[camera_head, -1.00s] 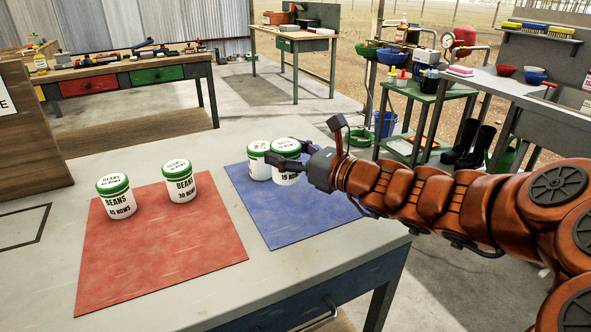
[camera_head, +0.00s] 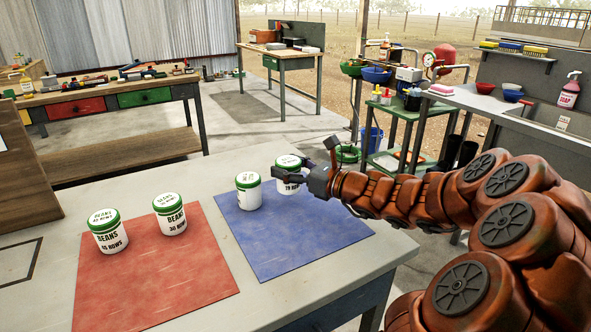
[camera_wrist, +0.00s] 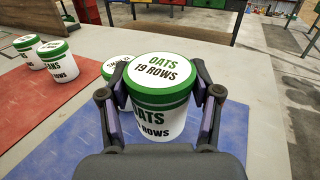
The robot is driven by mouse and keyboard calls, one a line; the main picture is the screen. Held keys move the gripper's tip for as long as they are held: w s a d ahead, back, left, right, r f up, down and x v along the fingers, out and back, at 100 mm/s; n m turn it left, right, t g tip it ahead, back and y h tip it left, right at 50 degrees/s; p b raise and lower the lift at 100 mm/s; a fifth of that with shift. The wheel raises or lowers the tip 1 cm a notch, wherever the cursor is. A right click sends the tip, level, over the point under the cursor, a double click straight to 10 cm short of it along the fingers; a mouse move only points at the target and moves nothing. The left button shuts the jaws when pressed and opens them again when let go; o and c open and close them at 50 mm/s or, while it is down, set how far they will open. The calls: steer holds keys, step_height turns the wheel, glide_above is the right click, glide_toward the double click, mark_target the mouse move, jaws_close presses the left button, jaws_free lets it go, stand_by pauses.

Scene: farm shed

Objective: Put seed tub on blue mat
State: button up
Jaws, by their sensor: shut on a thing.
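My gripper (camera_head: 303,173) is shut on a white seed tub (camera_head: 288,187) with a green-rimmed lid, at the back right of the blue mat (camera_head: 285,235). In the wrist view the held tub (camera_wrist: 162,80) reads "OATS 19 ROWS" and sits upright between both fingers. I cannot tell whether its base touches the mat. Another white and green tub (camera_head: 249,192) stands on the mat just left of it; it is partly hidden behind the held tub in the wrist view. Two bean tubs, one reading "40 rows" (camera_head: 109,236) and one "30 rows" (camera_head: 171,217), stand on the red mat (camera_head: 160,275).
The mats lie side by side on a pale table (camera_head: 340,245). A wooden panel (camera_head: 25,175) stands at the table's left. The front part of the blue mat is clear. Other benches stand behind, apart from this table.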

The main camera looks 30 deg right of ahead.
steer(key=w+d, duration=0.2)
steer(key=d, duration=0.1)
steer(key=w+d, duration=0.1)
steer(key=shift+w+d+f, duration=0.2)
steer(key=shift+w+f, duration=0.05)
steer(key=shift+w, duration=0.1)
steer(key=shift+f+b, duration=0.35)
steer(key=shift+f, duration=1.4)
steer(key=shift+f, duration=0.1)
steer(key=o, duration=1.2)
steer(key=shift+o, duration=0.2)
steer(key=shift+s+d, duration=0.1)
steer(key=p+v, duration=0.1)
steer(key=v, duration=1)
steer(key=shift+s, duration=0.4)
